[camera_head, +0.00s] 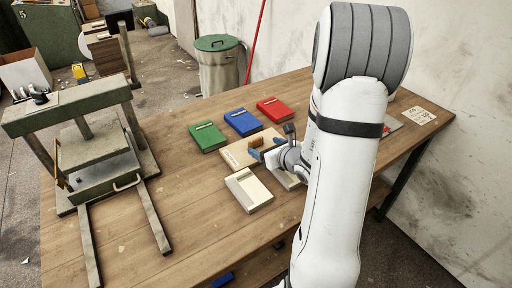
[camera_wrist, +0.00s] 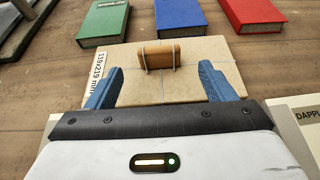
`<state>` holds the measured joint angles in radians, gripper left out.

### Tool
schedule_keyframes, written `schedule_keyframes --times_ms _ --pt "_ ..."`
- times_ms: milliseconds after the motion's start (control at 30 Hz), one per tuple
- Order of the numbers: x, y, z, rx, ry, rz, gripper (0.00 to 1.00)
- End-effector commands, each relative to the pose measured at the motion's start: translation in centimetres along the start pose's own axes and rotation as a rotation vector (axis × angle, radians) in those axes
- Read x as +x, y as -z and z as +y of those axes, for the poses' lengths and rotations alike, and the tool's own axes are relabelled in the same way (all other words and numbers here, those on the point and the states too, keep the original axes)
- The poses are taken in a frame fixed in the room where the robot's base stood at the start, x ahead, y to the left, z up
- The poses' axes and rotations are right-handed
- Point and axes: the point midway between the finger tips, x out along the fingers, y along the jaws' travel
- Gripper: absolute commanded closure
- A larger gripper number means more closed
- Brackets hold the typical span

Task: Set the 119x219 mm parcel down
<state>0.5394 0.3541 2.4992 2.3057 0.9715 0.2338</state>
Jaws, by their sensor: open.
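The parcel (camera_wrist: 190,88) is a flat tan package with a side label reading 119x219 mm. A wooden grip piece (camera_wrist: 158,53) stands on its top, with pale string across the parcel. My gripper (camera_wrist: 162,68) is open. Its two blue fingers are apart, one on each side of the grip piece, with clear gaps to it. In the head view my gripper (camera_head: 264,146) is low over the parcel, and my arm hides the table to its right.
A cream box (camera_head: 250,193) lies in front. Another pale box labelled DAPPLE (camera_wrist: 305,118) is at right. A green press-like frame (camera_head: 95,150) stands at left.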

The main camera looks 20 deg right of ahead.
Motion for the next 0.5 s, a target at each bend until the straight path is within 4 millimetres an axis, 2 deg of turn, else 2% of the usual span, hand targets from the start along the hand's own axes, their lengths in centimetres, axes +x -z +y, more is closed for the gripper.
schedule_keyframes --times_ms 500 --pt "6.2 -0.1 0.2 -0.004 -0.006 0.001 0.24"
